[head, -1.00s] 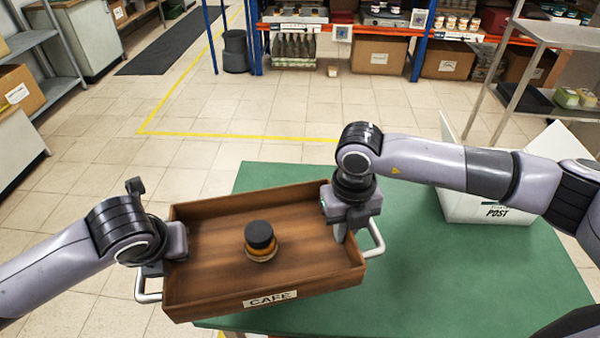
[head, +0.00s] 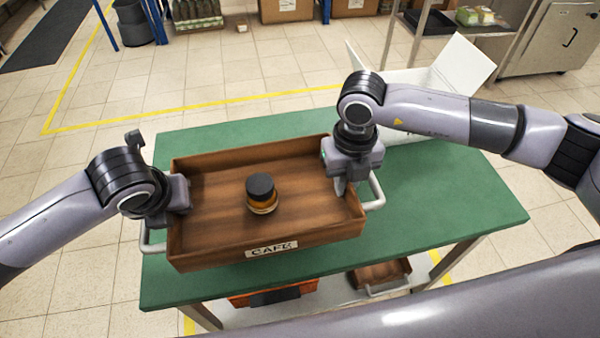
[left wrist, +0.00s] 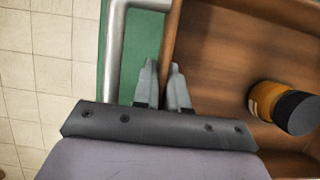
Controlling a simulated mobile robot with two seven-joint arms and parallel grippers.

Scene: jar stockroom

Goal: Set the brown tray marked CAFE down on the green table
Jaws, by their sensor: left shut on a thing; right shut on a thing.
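The brown CAFE tray (head: 215,255) is level over the green table (head: 450,190), towards its left part. I cannot tell whether its underside touches the table. A jar (head: 262,192) with a black lid and amber contents stands upright inside it, and it also shows in the left wrist view (left wrist: 285,106). My left gripper (head: 180,208) is shut on the tray's left wall; in the left wrist view its fingers (left wrist: 163,82) pinch the wall beside the metal handle. My right gripper (head: 341,186) is shut on the tray's right wall.
An open white box (head: 400,76) stands at the table's back right. The table's right side is clear. On the shelf below are an orange crate (head: 308,287) and another brown tray (head: 385,270). Shelving with boxes stands beyond the yellow floor line.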

